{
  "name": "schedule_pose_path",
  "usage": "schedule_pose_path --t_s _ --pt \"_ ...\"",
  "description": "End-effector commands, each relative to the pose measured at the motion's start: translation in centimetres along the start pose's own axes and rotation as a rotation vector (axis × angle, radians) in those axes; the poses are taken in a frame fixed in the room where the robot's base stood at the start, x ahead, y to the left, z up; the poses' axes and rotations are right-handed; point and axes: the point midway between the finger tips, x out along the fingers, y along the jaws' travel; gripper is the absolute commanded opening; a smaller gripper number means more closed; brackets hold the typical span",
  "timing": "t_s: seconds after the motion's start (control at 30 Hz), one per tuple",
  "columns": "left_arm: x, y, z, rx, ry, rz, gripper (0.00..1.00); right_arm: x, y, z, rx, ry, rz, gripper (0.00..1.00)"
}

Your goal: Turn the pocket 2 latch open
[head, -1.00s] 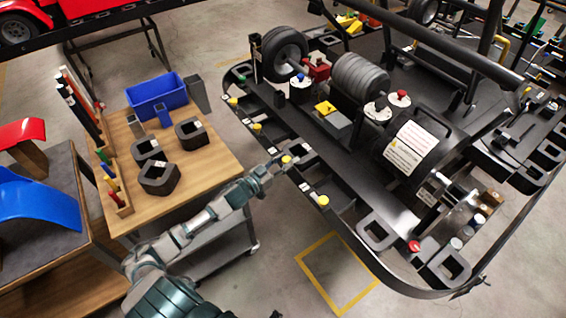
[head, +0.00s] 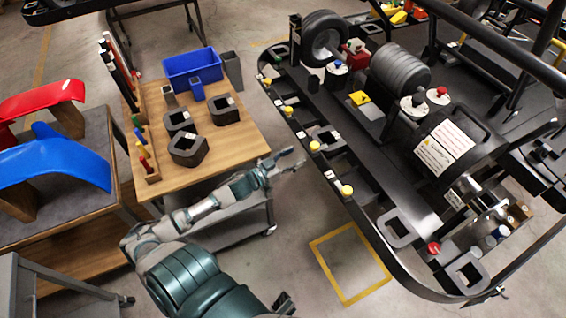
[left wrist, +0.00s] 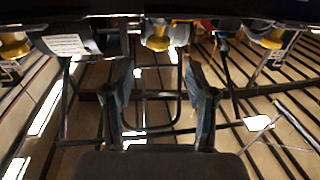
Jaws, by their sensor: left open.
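Several yellow latch knobs line the near edge of the black kart frame (head: 385,258). One yellow knob (head: 314,146) is closest to my left gripper (head: 292,158); others are farther back (head: 288,112) and nearer (head: 346,190). I cannot tell which is pocket 2. My left gripper is open and empty, just left of the frame edge and apart from the knob. In the left wrist view its two fingers (left wrist: 162,88) stand spread below a yellow knob (left wrist: 158,41) at the frame's dark underside. A dark part at the bottom of the head view may be my right gripper (head: 283,302).
A wooden table (head: 225,160) with a blue bin (head: 192,68) and dark hollow blocks (head: 187,149) stands left of the kart. A stand with red and blue panels (head: 50,165) is far left. Floor inside the yellow square outline (head: 347,301) is clear.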

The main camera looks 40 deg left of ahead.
Motion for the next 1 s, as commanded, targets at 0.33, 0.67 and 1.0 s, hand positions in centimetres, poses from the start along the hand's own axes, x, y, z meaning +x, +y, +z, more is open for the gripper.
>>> schedule_pose_path --t_s 0.33,0.67,1.0 --pt "-4.6 -0.1 0.1 0.000 -0.001 0.000 0.57 0.0 0.0 -0.1 0.000 -0.001 0.000 0.40" --pt "-4.9 -0.1 0.1 0.000 0.000 0.000 0.57 0.0 0.0 -0.1 0.000 0.000 0.001 0.40" --pt "1.2 2.0 0.4 -0.027 0.073 0.260 0.57 -1.6 0.1 -1.1 0.002 0.009 0.000 0.40"
